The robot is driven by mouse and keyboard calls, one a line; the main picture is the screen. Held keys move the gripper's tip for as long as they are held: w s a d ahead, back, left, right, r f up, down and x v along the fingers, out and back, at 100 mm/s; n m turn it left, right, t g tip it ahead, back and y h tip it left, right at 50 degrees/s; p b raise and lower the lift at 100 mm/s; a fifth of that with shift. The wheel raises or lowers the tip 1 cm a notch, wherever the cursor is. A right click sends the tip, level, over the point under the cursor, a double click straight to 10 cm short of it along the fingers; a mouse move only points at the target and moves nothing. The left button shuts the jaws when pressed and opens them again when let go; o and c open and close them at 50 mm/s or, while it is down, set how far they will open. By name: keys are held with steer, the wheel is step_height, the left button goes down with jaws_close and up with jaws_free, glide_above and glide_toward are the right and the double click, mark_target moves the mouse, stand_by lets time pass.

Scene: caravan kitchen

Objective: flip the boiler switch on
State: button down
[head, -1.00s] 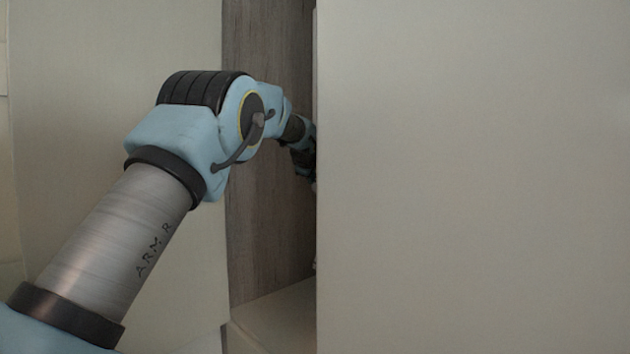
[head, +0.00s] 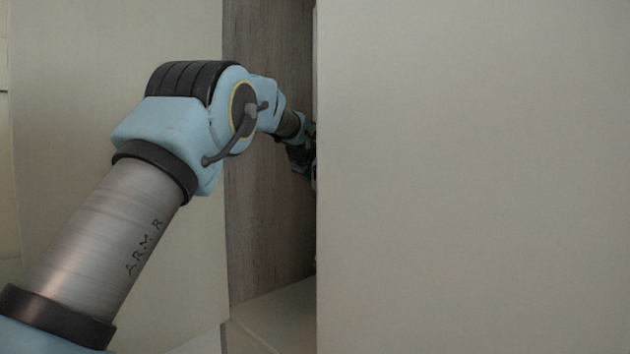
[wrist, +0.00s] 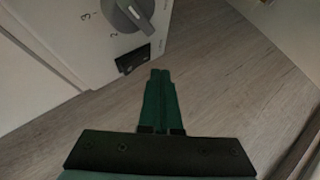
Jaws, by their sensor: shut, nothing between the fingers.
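In the wrist view a white control panel (wrist: 62,32) stands at the upper left. It carries a grey rotary knob (wrist: 127,12) with printed numbers beside it. Below the knob is a small dark switch (wrist: 133,59), which looks like the boiler switch; I cannot tell which way it is set. My gripper (wrist: 160,73) is shut and empty, its green fingers together. The fingertips appear just below and right of the switch; I cannot tell if they touch anything. In the head view the fingertips and switch are hidden behind a large pale panel (head: 470,180).
My arm reaches into a narrow gap between a pale wall panel (head: 80,60) on the left and the large pale panel on the right. A wood-grain surface (head: 265,230) shows in the gap. In the wrist view a wood-grain surface (wrist: 225,85) extends beyond the fingers.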

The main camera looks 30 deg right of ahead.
steer(key=shift+s+a+r+b, duration=0.1)
steer(key=shift+s+a+b, duration=0.05)
steer(key=shift+a+b, duration=0.6)
steer(key=shift+s+a+r+b, duration=0.2)
steer(key=shift+a+b, duration=0.35)
steer(key=shift+a, duration=0.3)
steer(key=shift+s+a+r+b, duration=0.1)
steer(key=shift+s+a+b, duration=0.05)
steer(key=shift+a+b, duration=0.6)
steer(key=shift+f, duration=0.1)
